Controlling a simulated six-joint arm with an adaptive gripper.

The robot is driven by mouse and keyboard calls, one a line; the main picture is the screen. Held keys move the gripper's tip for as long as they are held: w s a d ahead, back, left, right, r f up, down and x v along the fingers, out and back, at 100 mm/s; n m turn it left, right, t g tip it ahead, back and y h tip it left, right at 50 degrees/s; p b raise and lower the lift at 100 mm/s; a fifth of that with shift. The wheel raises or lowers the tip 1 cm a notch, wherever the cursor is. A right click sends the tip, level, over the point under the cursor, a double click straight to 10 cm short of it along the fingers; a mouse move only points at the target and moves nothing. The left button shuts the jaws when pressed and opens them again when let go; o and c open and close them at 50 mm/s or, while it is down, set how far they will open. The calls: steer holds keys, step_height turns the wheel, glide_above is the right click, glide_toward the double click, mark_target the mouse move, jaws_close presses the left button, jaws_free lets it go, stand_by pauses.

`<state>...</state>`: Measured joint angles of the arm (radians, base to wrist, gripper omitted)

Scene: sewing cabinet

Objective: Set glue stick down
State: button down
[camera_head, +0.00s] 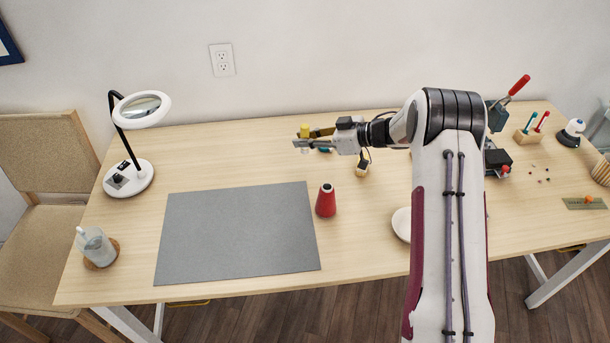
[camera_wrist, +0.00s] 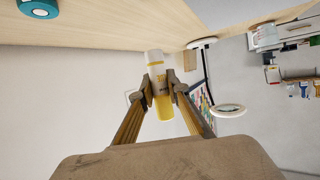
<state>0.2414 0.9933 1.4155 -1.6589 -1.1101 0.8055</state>
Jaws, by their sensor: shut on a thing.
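The glue stick (camera_head: 304,130) has a yellow body and a white end. My gripper (camera_head: 305,143) reaches left over the back of the table (camera_head: 240,145) and is shut on it. In the wrist view the glue stick (camera_wrist: 160,92) sits between both fingertips (camera_wrist: 160,88), its white end towards the tabletop (camera_wrist: 110,18). It looks roughly upright. Whether its white end touches the table cannot be told.
A teal round item (camera_wrist: 38,8) is close by, partly behind my gripper in the head view. A small bottle (camera_head: 362,167) stands under my wrist. A red cone (camera_head: 326,201) and grey mat (camera_head: 235,232) lie in front. The back left has free wood beside the magnifier lamp (camera_head: 130,178).

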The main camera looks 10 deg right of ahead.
steer(key=shift+f, duration=3.1)
steer(key=shift+f, duration=0.1)
steer(key=shift+f, duration=1.8)
steer(key=shift+f, duration=0.1)
steer(key=c, duration=2)
jaws_free()
steer(key=shift+o, duration=0.2)
